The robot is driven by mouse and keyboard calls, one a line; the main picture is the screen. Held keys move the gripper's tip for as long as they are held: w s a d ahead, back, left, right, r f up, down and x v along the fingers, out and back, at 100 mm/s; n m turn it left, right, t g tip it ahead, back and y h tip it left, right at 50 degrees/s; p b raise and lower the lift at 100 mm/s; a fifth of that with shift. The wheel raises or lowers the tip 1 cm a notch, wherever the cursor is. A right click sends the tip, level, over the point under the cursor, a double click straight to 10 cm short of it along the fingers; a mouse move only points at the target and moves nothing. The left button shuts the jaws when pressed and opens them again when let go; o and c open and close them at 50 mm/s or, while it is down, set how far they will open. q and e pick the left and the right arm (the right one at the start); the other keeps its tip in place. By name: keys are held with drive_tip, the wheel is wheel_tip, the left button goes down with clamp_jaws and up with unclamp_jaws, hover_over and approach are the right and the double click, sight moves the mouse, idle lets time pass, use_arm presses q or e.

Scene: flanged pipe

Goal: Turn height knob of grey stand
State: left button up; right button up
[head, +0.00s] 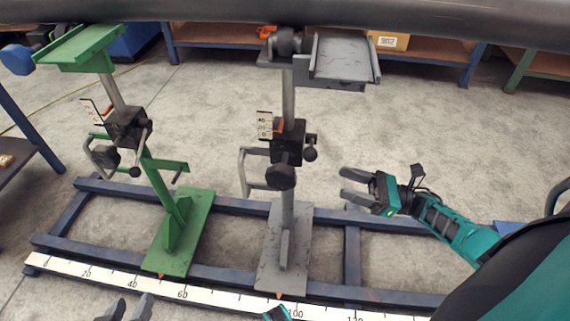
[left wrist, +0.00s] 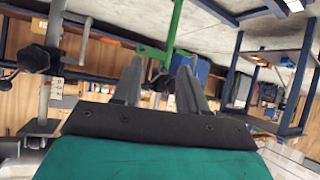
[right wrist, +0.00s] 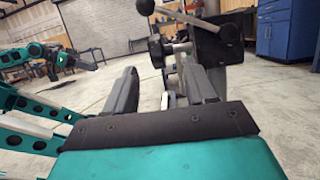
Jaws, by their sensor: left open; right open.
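The grey stand (head: 289,100) is upright in the middle of the head view. Its black clamp block (head: 288,141) carries a large round black knob (head: 281,177) in front, a small ball-ended lever (head: 310,154) on the right and a bent crank handle on the left. My right gripper (head: 342,184) is open and empty, to the right of the block and apart from it. In the right wrist view, the block (right wrist: 222,45) and ball-ended lever lie just beyond the open fingers. My left gripper (head: 128,308) is open and empty at the bottom edge, left of the stand.
A green stand (head: 180,225) is to the left on the same blue floor frame (head: 330,216). A numbered white scale (head: 215,296) runs along the front. A large dark pipe (head: 420,18) crosses the top. Workbenches stand behind; the floor around my right gripper is open.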

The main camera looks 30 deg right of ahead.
sight(286, 174)
drive_tip(key=w+a+r+h, duration=0.1)
drive_tip(key=w+a, duration=0.1)
drive_tip(key=a, duration=0.2)
drive_tip(key=w+a+r+g+h, duration=0.1)
drive_tip(key=w+a, duration=0.2)
drive_tip(key=a, duration=0.2)
drive_tip(key=w+a+r+h, duration=0.1)
drive_tip(key=w+a, duration=0.2)
drive_tip(key=a, duration=0.1)
drive_tip(key=shift+w+a+r+g, duration=0.15)
drive_tip(key=shift+w+a+g, duration=0.05)
drive_tip(key=shift+g, duration=0.2)
drive_tip(key=c, duration=1)
drive_tip(key=shift+o, duration=0.2)
drive_tip(key=t+y, duration=0.1)
drive_tip(key=t+y+b, duration=0.1)
drive_tip(key=y, duration=0.1)
drive_tip(key=shift+s+d, duration=0.15)
drive_tip(key=shift+d, duration=0.05)
drive_tip(key=shift+s+d+f+t+y, duration=0.1)
drive_tip(key=shift+d+f+t+y, duration=0.05)
drive_tip(key=shift+t+y, duration=0.5)
drive_tip(key=shift+s+d+f+t+y, duration=0.1)
drive_tip(key=shift+t+y, duration=0.45)
drive_tip(key=shift+y, duration=0.2)
